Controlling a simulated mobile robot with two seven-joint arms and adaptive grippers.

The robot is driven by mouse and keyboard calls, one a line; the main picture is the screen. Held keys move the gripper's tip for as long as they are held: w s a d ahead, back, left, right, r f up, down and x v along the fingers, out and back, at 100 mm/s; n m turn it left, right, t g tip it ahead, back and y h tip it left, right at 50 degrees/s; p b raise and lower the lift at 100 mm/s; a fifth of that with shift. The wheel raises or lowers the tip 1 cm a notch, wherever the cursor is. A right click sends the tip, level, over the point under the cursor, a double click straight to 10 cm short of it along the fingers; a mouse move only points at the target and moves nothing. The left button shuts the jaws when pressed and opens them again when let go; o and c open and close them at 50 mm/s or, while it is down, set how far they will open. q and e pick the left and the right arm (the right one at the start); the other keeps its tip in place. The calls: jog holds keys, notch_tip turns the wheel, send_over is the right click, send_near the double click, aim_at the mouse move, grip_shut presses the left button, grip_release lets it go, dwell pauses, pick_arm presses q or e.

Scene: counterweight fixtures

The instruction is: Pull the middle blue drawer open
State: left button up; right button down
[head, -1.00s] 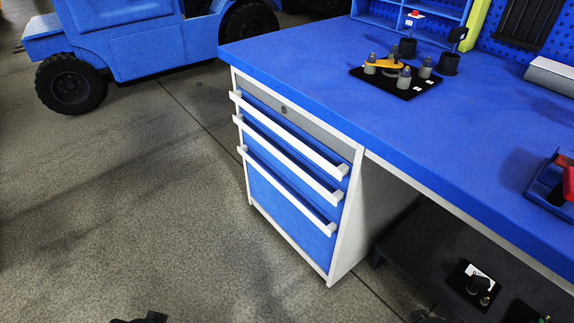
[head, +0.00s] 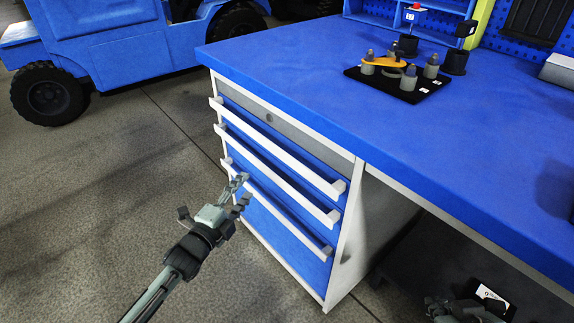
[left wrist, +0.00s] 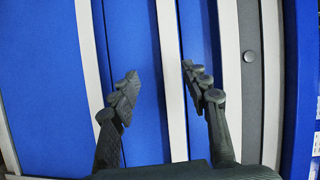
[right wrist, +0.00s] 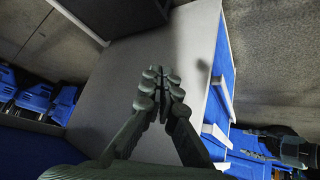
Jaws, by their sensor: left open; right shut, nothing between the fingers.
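The middle blue drawer (head: 285,193) is in the cabinet under the bench, flush with its neighbours. Its white bar handle (head: 277,172) is the second of three. My left gripper (head: 242,192) is open in front of the left part of the drawer fronts. In the left wrist view the middle handle (left wrist: 169,60) runs between its spread fingers, apparently untouched; the exact gap is unclear. The drawer's blue face (left wrist: 143,40) shows beside it. My right gripper (right wrist: 160,85) is shut and empty, facing the cabinet's grey side; in the head view it is low at the right.
The blue bench top (head: 300,60) overhangs the cabinet. A black plate (head: 390,87) with several grey posts stands on it. A blue vehicle (head: 105,45) is at the back left. Bare floor (head: 90,220) lies left of the cabinet.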

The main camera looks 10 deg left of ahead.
aim_at(261, 168)
pick_arm(q)
jog(key=shift+m+t+h, duration=0.3)
jog(key=shift+m+h, duration=0.3)
jog(key=shift+m, duration=0.1)
jog(key=x, duration=0.5)
jog(key=r+x, duration=0.1)
jog(key=x, duration=0.1)
jog(key=shift+w+d+b, duration=0.3)
jog(key=shift+d+b, duration=0.05)
jog(key=shift+d, duration=0.15)
jog(key=shift+w+d, duration=0.1)
jog(key=shift+w, duration=0.45)
pick_arm(e)
jog(key=w+a+r+t, duration=0.1)
jog(key=w+a+r+t+y, duration=0.1)
jog(key=r, duration=0.1)
jog(key=shift+w+a, duration=0.3)
jog(key=shift+w, duration=0.05)
pick_arm(q)
grip_shut()
